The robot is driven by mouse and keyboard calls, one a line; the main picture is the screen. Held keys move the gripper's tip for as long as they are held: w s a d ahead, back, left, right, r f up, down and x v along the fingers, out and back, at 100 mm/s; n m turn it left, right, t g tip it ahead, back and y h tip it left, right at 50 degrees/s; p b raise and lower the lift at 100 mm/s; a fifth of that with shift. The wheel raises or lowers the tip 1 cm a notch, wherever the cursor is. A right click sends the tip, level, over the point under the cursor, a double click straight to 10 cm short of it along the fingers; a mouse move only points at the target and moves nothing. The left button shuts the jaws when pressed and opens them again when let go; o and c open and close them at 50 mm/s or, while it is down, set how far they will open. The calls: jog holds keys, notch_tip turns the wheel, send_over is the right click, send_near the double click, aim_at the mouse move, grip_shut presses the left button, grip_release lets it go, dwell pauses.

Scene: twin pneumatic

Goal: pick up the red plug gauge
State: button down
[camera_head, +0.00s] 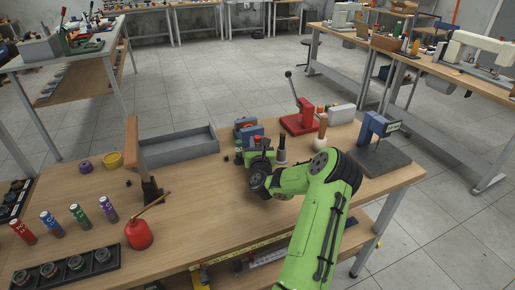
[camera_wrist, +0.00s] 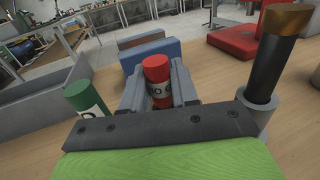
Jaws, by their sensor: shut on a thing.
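The red plug gauge (camera_wrist: 156,70), a red-topped cylinder with a white label, stands between my fingers in the wrist view. My gripper (camera_wrist: 160,92) is shut on it, one grey finger on each side. Its lower end is hidden by the gripper, so I cannot tell whether it touches the table. In the head view my gripper (camera_head: 257,153) is over the middle of the workbench, largely hidden by my green wrist. A green gauge (camera_wrist: 84,96) with a white label stands apart, left of my gripper.
A dark cylinder with a brown top (camera_wrist: 278,50) stands close on the right. Blue blocks (camera_wrist: 153,54) lie just behind my gripper. A red lever press (camera_head: 302,121) and a blue-grey machine (camera_head: 373,127) stand farther right.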

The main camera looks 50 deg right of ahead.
notch_tip(320, 180, up, 10)
jog(key=p, duration=0.7)
jog(key=shift+r, duration=0.1)
jog(key=shift+f, duration=0.2)
